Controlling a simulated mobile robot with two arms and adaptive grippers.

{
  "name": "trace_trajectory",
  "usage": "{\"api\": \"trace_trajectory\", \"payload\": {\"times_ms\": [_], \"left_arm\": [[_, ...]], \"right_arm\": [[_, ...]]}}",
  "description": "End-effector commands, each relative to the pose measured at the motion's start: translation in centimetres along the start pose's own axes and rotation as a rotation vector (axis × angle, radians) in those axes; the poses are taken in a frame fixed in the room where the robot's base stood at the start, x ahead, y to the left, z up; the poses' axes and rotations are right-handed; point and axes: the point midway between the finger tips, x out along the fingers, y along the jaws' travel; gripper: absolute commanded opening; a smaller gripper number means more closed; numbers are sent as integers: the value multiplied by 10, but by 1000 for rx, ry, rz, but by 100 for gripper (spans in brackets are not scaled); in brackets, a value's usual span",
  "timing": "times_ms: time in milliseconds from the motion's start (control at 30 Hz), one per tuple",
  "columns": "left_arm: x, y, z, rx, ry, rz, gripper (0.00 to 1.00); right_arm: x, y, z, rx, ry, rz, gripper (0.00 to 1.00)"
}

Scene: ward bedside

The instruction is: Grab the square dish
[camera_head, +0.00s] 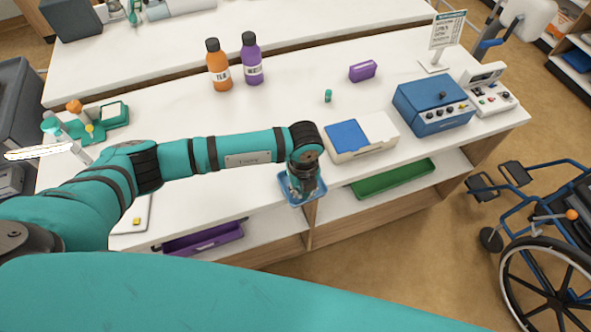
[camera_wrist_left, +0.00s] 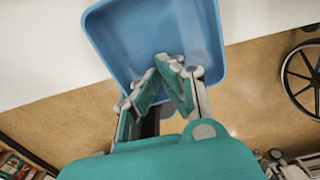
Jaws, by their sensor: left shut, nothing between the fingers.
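The square dish (camera_head: 284,187) is blue with a raised rim and lies at the front edge of the white counter. In the left wrist view the dish (camera_wrist_left: 140,35) fills the top middle, and its near part sticks out past the counter edge over the floor. My left gripper (camera_head: 302,196) points down over the dish and hides much of it in the head view. Its fingers (camera_wrist_left: 168,62) are shut with nothing between them, in front of the dish's inner face. I cannot tell whether they touch it. My right gripper is not in view.
A white case with a blue panel (camera_head: 378,130) is close to the right of the dish. A blue box with knobs (camera_head: 432,108) is farther right. Orange (camera_head: 219,72) and purple (camera_head: 252,66) bottles stand behind. A wheelchair (camera_head: 545,260) is on the floor at right.

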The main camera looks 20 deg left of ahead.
Motion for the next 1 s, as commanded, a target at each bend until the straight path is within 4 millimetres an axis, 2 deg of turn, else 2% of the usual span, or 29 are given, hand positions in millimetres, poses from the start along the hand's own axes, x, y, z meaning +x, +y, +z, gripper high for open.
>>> {"api": "trace_trajectory", "payload": {"times_ms": [100, 400, 533, 667, 1000], "left_arm": [[0, 0, -6, -1, -1, -1, 0], [0, 0, -6, -1, -1, -1, 0], [-6, -1, -6, 0, -1, -3, 0], [-26, -1, -5, -1, -3, -6, 0], [-95, -1, -5, 0, -2, -4, 0]], "right_arm": [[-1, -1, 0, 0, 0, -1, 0], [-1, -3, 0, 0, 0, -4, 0], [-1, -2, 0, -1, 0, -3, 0], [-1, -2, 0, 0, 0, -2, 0], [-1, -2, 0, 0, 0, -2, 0]]}}
